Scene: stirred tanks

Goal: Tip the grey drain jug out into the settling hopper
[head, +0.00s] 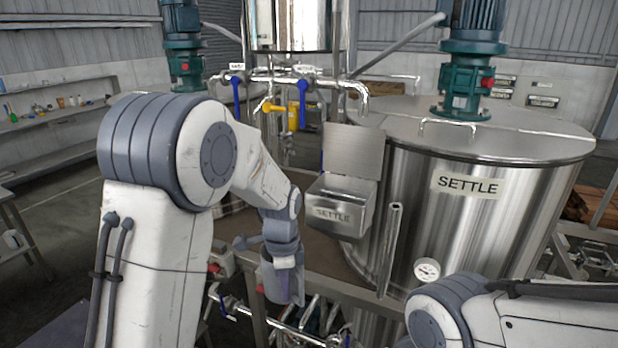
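My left gripper (283,283) points down, to the left of the hopper and lower in the picture. A blue-grey shape shows at its end; I cannot tell whether this is only its fingers or also part of the grey drain jug. I cannot make out the jug anywhere else. My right arm enters at the bottom right, and its gripper is out of view.
Pipes with blue-handled valves (236,88) and a yellow fitting (293,116) run behind the hopper. An upright steel tube (391,245) stands right of it. A gauge (427,270) sits on the tank. More piping lies below my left gripper. Wall shelves (50,118) are far left.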

